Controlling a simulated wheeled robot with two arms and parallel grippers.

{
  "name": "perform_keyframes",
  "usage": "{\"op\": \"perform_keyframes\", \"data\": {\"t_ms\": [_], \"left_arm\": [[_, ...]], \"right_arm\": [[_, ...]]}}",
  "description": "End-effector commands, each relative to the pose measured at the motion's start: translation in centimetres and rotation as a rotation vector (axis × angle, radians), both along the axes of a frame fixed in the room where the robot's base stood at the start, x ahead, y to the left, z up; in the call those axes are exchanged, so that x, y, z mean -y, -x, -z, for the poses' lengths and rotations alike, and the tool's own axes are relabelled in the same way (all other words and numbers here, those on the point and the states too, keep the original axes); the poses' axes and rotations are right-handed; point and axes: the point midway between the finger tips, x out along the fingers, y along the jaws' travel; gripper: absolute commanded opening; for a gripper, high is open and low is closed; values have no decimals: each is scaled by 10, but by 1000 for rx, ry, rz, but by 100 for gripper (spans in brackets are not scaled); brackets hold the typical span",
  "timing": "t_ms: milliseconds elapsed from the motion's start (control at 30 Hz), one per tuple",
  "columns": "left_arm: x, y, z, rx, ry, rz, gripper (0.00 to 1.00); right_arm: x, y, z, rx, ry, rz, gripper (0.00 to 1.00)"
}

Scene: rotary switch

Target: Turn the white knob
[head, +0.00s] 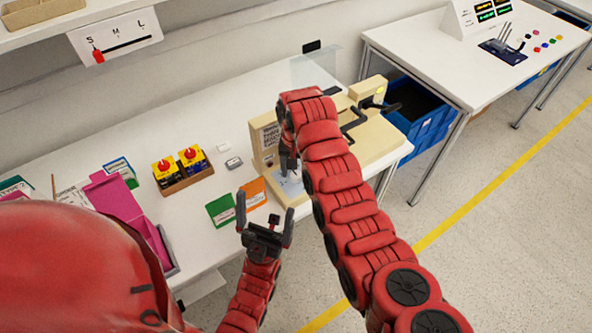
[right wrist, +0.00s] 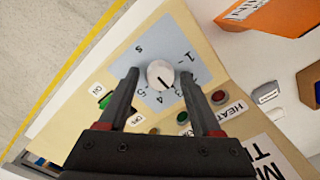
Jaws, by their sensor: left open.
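The white knob (right wrist: 159,74) sits on a light blue dial plate (right wrist: 150,50) with printed numbers, seen in the right wrist view. In the head view the right gripper (head: 288,165) points down over the beige machine's (head: 266,145) front panel, and the knob is not clearly visible there. My left gripper (head: 265,207) is open and empty in front of the table edge.
Green and red buttons (right wrist: 219,96) lie close to the dial. Orange (head: 252,193) and green cards (head: 221,210), a box of yellow items (head: 183,170) and a pink box (head: 118,197) are on the table. Blue crates (head: 420,110) stand right of the machine.

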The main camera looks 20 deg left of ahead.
Motion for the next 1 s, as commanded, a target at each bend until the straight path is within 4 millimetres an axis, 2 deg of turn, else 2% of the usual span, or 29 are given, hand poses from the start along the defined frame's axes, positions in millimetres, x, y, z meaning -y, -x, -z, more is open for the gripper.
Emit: {"op": "perform_keyframes", "data": {"t_ms": [333, 467, 567, 633, 800, 1000], "left_arm": [[0, 0, 0, 0, 0, 0, 100], [0, 0, 4, 0, 0, 0, 100], [0, 0, 10, 0, 0, 0, 100], [0, 0, -7, 0, 0, 0, 100], [0, 0, -22, 0, 0, 0, 100], [0, 0, -16, 0, 0, 0, 100]], "right_arm": [[0, 0, -1, 2, -1, 0, 74], [-1, -2, -12, 5, -4, 0, 74], [-2, -2, -30, 8, -6, -1, 74], [0, -3, -57, 6, -5, 1, 74], [1, -2, -92, 2, -1, 1, 74], [1, -2, -129, 5, 0, -1, 74]]}}
